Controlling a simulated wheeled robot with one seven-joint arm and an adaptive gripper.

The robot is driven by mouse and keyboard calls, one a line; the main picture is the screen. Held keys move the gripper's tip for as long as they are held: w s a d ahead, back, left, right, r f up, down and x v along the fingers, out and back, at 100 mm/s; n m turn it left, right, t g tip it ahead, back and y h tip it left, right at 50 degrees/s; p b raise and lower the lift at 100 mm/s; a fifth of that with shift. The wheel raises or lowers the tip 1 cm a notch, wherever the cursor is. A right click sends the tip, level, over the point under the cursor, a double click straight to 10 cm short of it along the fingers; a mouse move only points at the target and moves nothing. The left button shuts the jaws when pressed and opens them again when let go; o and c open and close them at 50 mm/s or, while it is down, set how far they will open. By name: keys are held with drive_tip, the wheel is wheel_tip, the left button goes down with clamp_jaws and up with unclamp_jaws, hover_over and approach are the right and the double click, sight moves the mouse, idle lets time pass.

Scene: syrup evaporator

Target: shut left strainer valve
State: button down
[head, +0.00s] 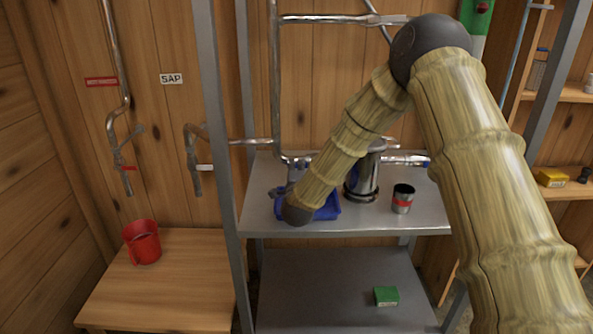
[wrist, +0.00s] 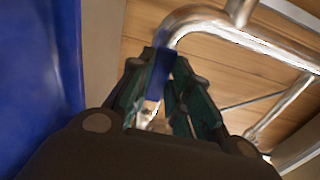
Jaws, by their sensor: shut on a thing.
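My gripper (wrist: 163,70) is shut on a blue valve handle (wrist: 158,80) in the wrist view. The handle stands upright between the dark green fingers, beside a bent metal pipe (wrist: 205,22). The valve's body is mostly hidden behind the fingers. In the head view my arm reaches down to the left of the metal strainer canister (head: 363,178), and my gripper is largely hidden there. Another blue handle (head: 426,162) lies along the pipe to the right of the canister.
A blue object (head: 328,208) lies on the metal shelf (head: 375,222) close to my wrist. A dark cup with a red band (head: 402,198) stands to the right. A red mug (head: 142,241) is on the wooden bench, and a green box (head: 386,296) is on the lower shelf.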

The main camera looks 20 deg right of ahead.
drive_tip(key=d+r+m+b, duration=0.1)
drive_tip(key=m+b, duration=0.3)
drive_tip(key=b, duration=0.1)
drive_tip(key=d+r+m+b, duration=0.1)
drive_tip(key=r+m+b, duration=0.1)
drive_tip(key=m+b, duration=0.2)
drive_tip(key=s+d+r+m+b, duration=0.1)
drive_tip(key=m+b, duration=0.3)
drive_tip(key=b, duration=0.3)
drive_tip(key=shift+d+r+b, duration=0.25)
drive_tip(key=shift+r+b, duration=0.1)
drive_tip(key=shift+b, duration=0.05)
drive_tip(key=d+m+b, duration=0.1)
drive_tip(key=m+b, duration=0.1)
drive_tip(key=d+r+m+b, duration=0.1)
drive_tip(key=m+b, duration=0.1)
drive_tip(key=b, duration=0.1)
drive_tip(key=m+b, duration=0.1)
drive_tip(key=b, duration=0.1)
drive_tip(key=shift+s+d+r+m, duration=0.2)
drive_tip(key=shift+s+d+m, duration=0.2)
drive_tip(key=c, duration=1.3)
unclamp_jaws()
drive_tip(key=shift+d, duration=0.1)
drive_tip(key=shift+r, duration=0.1)
